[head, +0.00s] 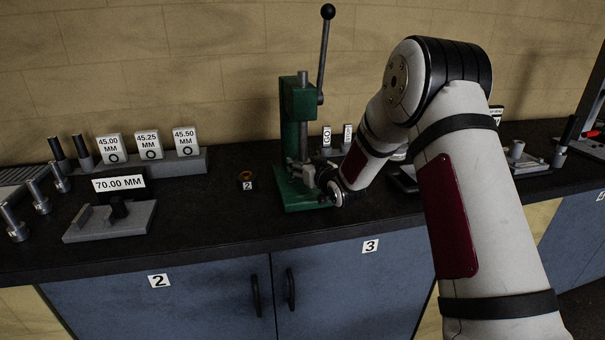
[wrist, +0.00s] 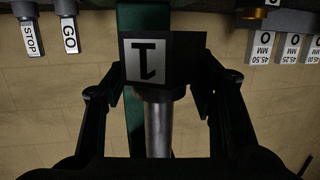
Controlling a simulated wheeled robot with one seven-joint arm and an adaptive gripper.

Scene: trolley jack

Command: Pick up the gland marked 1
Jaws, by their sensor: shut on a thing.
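The gland marked 1 (wrist: 148,60) shows in the wrist view as a dark block with a white label, its numeral upside down. My gripper (wrist: 160,78) has one finger on each side of it and is shut on it. A grey steel rod (wrist: 158,128) runs from the block towards the bottom of the wrist view; I cannot tell whether they are joined. In the head view my gripper (head: 322,180) is low at the green press (head: 300,110), just above its base. The gland is not clear there.
A second gland (head: 247,181), marked 2, sits on the dark bench left of the press. GO (head: 327,136) and STOP (head: 347,134) blocks stand behind. Gauge blocks (head: 148,146) and a 70.00 mm fixture (head: 112,222) are at left. The bench front between is clear.

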